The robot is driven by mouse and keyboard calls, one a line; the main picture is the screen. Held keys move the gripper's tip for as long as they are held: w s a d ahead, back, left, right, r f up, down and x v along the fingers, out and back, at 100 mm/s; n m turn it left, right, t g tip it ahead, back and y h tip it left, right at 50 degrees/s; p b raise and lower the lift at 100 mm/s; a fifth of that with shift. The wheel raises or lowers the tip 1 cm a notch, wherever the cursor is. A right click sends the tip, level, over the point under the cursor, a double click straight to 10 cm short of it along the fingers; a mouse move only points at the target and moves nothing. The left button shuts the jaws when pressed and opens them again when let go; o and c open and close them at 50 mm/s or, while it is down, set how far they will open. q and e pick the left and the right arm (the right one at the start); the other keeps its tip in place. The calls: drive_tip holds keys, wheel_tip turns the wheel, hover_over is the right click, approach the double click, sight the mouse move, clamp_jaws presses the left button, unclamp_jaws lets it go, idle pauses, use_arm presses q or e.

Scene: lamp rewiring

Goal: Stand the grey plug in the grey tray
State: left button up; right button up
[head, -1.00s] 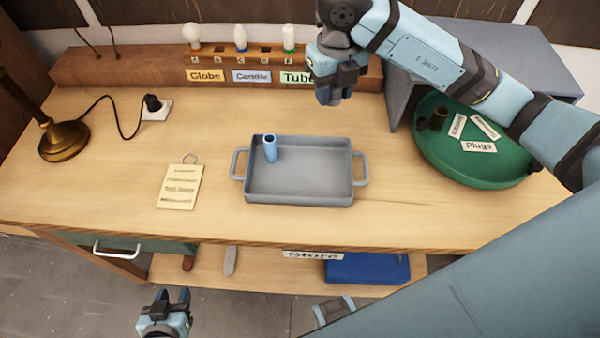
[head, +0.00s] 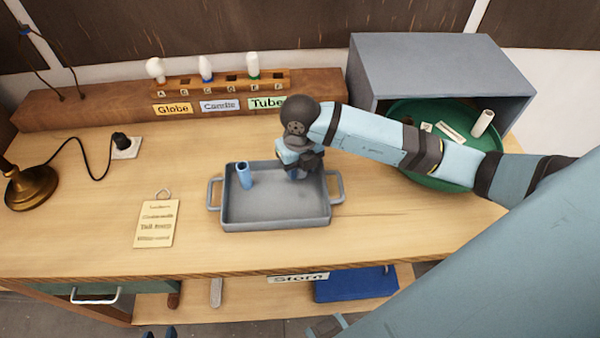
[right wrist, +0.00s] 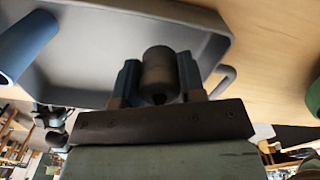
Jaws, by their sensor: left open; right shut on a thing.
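The grey tray (head: 275,213) sits on the bench with a handle at each end. My right gripper (head: 300,173) is over the tray's back right part. In the right wrist view it is shut on a dark grey cylindrical plug (right wrist: 160,72), held between its two fingers with the tray beyond.
A round green tray (head: 433,182) with cards and a pale cylinder (head: 483,122) lies right, partly behind my right arm. A wooden bulb rack (head: 215,88), lamp base (head: 32,188), black plug (head: 121,141) and note (head: 156,223) surround the tray.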

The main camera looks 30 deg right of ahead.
sight(300, 175)
wheel_tip(300, 175, down, 3)
drive_tip(key=shift+f, duration=0.2)
drive_tip(key=shift+f, duration=0.2)
drive_tip(key=o, duration=0.9)
drive_tip(key=shift+r, duration=0.15)
